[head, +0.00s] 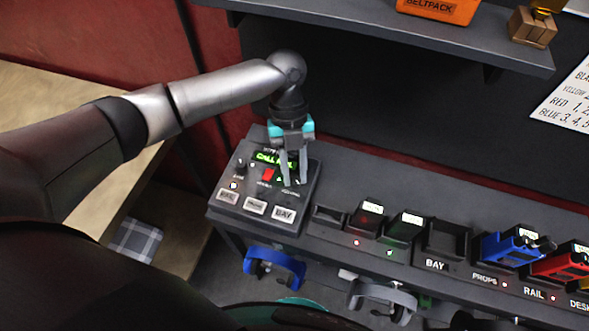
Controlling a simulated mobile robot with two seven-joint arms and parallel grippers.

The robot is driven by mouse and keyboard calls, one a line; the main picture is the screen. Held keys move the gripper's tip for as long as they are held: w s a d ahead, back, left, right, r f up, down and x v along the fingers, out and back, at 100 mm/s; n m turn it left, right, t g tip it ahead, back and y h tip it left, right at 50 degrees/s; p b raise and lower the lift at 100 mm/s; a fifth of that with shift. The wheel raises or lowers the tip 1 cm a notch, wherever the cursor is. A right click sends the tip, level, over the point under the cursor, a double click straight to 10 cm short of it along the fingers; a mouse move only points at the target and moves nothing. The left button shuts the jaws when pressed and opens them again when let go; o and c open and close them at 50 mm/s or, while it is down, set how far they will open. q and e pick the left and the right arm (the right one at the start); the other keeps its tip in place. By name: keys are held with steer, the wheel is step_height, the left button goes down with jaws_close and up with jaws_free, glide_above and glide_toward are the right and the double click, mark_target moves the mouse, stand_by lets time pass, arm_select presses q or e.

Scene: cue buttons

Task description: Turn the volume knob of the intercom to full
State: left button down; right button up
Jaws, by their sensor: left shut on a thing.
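The intercom (228,208) is a dark sloped box at the left end of the grey console. It has a lit green display (268,157), a red button (268,174) and a row of pale labelled buttons along its front. My left gripper (293,180) points down over the right part of its panel and is shut on the volume knob. The knob is mostly hidden between the fingers, so its setting cannot be read. My right gripper is not in view.
Right of the intercom are charging bays with black packs (366,219), an empty BAY slot (447,240), and blue (505,247) and red (562,266) packs. Headsets, one blue (273,267), hang below the console's front edge. A shelf (400,37) overhangs behind, holding an orange box (440,9).

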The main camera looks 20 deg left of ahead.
arm_select(q)
steer(key=c, duration=0.7)
jaws_free()
steer(key=shift+o, duration=0.2)
steer(key=v, duration=0.7)
steer(key=shift+r, duration=0.25)
